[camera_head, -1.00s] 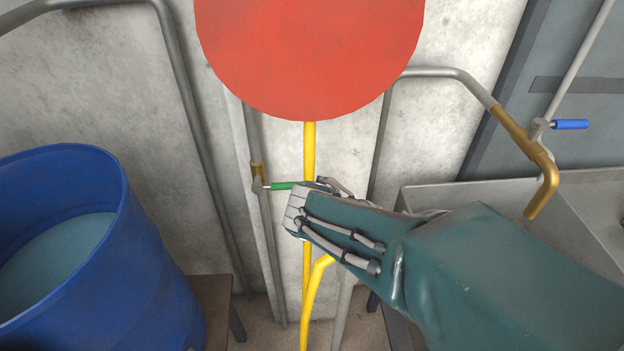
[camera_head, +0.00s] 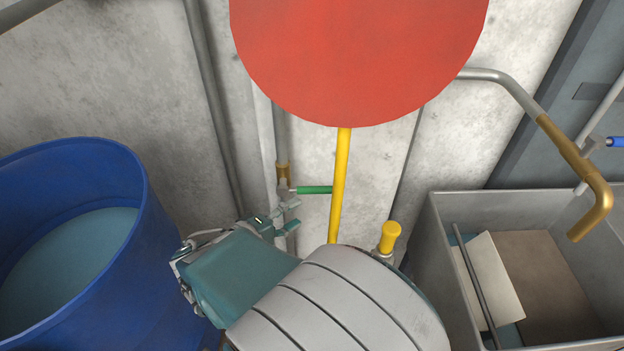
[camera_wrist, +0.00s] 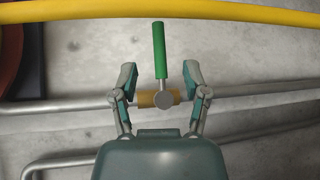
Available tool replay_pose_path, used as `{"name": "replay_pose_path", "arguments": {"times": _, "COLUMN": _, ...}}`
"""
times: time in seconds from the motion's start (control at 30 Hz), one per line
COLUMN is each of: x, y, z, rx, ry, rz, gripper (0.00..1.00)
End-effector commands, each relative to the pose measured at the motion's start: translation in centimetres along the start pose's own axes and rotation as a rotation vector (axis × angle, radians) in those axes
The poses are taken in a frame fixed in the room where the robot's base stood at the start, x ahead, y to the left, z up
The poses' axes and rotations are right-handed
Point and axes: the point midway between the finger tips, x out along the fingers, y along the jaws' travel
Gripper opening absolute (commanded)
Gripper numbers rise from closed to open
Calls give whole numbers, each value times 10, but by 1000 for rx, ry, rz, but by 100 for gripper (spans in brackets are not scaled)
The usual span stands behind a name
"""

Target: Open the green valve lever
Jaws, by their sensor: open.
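The green valve lever (camera_head: 314,190) sticks out to the right, about level, from a valve on a grey pipe by the wall. Its brass fitting (camera_head: 283,172) shows on the pipe. In the wrist view the green lever (camera_wrist: 159,52) points up from the round valve hub, between and beyond the two fingertips. My gripper (camera_head: 286,218) is open, just below and left of the lever in the head view. In the wrist view my open gripper (camera_wrist: 160,76) has one finger on each side of the valve. I cannot tell whether a finger touches it.
A large red disc (camera_head: 360,50) on a yellow pole (camera_head: 340,185) stands in front of the wall, close to the lever's tip. A blue barrel (camera_head: 150,230) is at the left. A grey sink (camera_head: 440,240) is at the right, with a blue lever (camera_head: 615,142) above it.

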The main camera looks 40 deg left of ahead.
Motion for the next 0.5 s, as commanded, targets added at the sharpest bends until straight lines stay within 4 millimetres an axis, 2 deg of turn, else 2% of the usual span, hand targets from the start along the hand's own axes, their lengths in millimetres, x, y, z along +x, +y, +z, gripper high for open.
{"name": "replay_pose_path", "arguments": {"times": 0.1, "x": -14, "y": -5, "z": -11, "rx": -6, "ry": 41, "rz": 38, "gripper": 59}}
{"name": "replay_pose_path", "arguments": {"times": 0.2, "x": -14, "y": -5, "z": -11, "rx": -3, "ry": 48, "rz": 45, "gripper": 59}}
{"name": "replay_pose_path", "arguments": {"times": 0.33, "x": 2, "y": -3, "z": -9, "rx": 0, "ry": 46, "rz": 43, "gripper": 59}}
{"name": "replay_pose_path", "arguments": {"times": 0.5, "x": 33, "y": -3, "z": -13, "rx": -3, "ry": 43, "rz": 43, "gripper": 59}}
